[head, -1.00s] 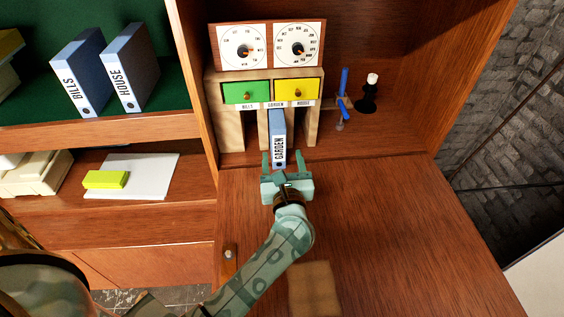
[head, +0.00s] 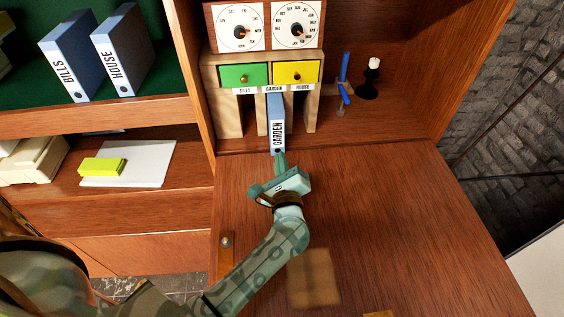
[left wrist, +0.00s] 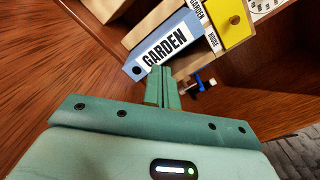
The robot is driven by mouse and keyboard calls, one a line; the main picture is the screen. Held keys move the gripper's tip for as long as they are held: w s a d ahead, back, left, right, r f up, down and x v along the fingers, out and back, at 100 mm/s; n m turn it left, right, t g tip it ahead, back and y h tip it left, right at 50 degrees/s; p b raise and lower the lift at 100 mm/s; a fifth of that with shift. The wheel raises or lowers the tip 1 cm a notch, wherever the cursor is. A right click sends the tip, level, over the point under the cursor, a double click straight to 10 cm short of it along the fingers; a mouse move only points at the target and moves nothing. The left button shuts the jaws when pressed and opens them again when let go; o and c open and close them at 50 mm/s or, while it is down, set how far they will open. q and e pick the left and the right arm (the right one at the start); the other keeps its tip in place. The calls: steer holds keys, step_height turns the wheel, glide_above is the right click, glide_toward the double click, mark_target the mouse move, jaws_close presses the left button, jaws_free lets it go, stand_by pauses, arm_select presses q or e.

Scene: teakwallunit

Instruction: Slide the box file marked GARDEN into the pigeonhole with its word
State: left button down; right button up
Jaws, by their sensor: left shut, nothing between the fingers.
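The blue box file marked GARDEN (head: 277,125) stands upright in the middle pigeonhole of the small wooden unit (head: 230,110), under the GARDEN label, with its spine end showing at the front. It also shows in the left wrist view (left wrist: 165,45). My left gripper (head: 280,158) is shut and empty, its fingertips just in front of the lower spine; I cannot tell whether they touch it. In the left wrist view the closed fingers (left wrist: 162,85) point at the file. My right gripper is not in view.
Box files BILLS (head: 66,60) and HOUSE (head: 122,55) stand on the green-backed shelf at left. Green (head: 243,75) and yellow (head: 296,73) drawers sit above the pigeonholes. A blue-armed stand (head: 344,80) and a black candlestick (head: 370,80) are at right. The desk flap (head: 400,220) is mostly clear.

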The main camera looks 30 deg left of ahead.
mark_target(277, 137)
arm_select(q)
steer(key=shift+n, duration=1.1)
steer(key=shift+w+a, duration=0.15)
steer(key=shift+w, duration=0.1)
steer(key=shift+x, duration=2.7)
